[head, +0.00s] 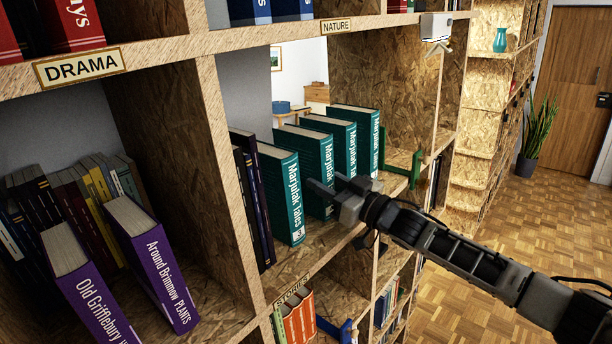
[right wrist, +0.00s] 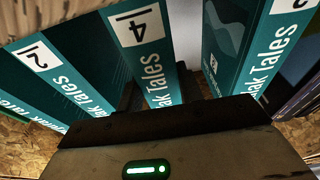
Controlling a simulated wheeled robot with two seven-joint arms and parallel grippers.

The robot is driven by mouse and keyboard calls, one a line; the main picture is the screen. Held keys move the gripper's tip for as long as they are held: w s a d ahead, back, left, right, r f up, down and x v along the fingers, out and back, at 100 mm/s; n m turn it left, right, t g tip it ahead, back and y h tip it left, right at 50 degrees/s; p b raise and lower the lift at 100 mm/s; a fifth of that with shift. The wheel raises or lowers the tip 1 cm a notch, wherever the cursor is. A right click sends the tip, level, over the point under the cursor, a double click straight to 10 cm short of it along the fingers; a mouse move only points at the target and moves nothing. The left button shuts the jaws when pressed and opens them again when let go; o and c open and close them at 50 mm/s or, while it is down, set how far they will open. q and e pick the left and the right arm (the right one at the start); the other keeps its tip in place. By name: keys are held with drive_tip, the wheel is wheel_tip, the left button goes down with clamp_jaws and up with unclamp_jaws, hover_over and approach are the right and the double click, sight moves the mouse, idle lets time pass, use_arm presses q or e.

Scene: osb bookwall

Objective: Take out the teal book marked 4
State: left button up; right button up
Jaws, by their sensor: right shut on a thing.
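The teal book marked 4 (right wrist: 142,50) stands among other teal "Marypiak Tales" books, its label in the middle of the right wrist view. In the head view it is the second teal book (head: 308,150) from the left, upright on the shelf. My right gripper (head: 333,187) reaches in from the right and is shut on its spine, one finger on each side. The fingers also show in the right wrist view (right wrist: 160,92). The lower spine is partly hidden by the gripper. My left gripper is not in view.
A teal neighbour (head: 287,195) stands close on the left, with dark books (head: 250,190) beyond it. A teal book marked 2 (right wrist: 45,65) is on the other side. A green bookend (head: 412,168) stands right of the row. The room before the shelves is open floor (head: 480,290).

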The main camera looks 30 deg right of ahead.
drive_tip(key=shift+s+d+r, duration=0.1)
drive_tip(key=shift+s+d, duration=0.2)
drive_tip(key=shift+s, duration=0.45)
drive_tip(key=shift+s+d+r, duration=0.1)
drive_tip(key=shift+s+d, duration=0.2)
drive_tip(key=shift+s, duration=0.45)
drive_tip(key=o, duration=1.2)
drive_tip(key=shift+f, duration=0.1)
drive_tip(key=shift+f, duration=0.25)
drive_tip(key=shift+c, duration=0.6)
drive_tip(key=shift+r, duration=0.1)
drive_tip(key=shift+w, duration=0.15)
drive_tip(key=shift+x, duration=0.9)
